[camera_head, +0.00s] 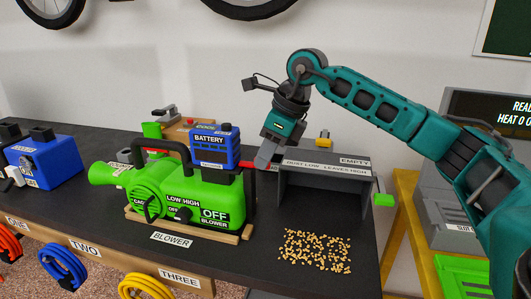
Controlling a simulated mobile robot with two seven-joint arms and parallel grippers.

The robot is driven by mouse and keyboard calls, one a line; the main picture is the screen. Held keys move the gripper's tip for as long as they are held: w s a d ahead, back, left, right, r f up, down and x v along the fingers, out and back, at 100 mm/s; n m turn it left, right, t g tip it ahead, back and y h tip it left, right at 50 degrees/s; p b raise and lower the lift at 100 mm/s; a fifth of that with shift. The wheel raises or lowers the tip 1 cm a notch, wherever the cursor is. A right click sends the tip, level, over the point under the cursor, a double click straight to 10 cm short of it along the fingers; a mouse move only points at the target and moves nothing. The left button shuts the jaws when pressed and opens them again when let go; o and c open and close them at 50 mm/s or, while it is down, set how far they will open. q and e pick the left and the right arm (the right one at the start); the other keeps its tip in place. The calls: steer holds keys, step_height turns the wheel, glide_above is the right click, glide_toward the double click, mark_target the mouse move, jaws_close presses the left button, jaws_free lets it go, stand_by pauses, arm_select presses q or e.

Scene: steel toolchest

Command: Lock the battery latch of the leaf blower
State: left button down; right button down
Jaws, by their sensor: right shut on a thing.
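The green leaf blower (195,195) sits on a wooden cradle on the dark bench, with its nozzle to the left and "OFF" on its near side. A blue battery (210,149) labelled "BATTERY" stands upright in its top. A red latch (246,164) shows at the battery's lower right. My right gripper (263,162) points down from the upper right, shut on the red latch, and its fingers hide part of it. Whether the latch is locked I cannot tell. My left gripper is not in view.
A grey bin (325,188) labelled "EMPTY" stands close right of the blower. Yellowish pellets (314,251) lie on the bench before it. A blue machine (45,160) is at the left. Coloured cables (63,262) hang at the front edge.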

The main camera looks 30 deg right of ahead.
steer(key=c, duration=1.1)
jaws_free()
steer(key=shift+c, duration=0.2)
arm_select(q)
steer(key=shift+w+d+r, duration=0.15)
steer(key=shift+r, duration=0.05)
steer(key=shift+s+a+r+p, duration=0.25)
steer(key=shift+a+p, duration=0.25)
steer(key=shift+p, duration=0.4)
arm_select(e)
steer(key=v, duration=1.3)
steer(key=shift+a, duration=0.1)
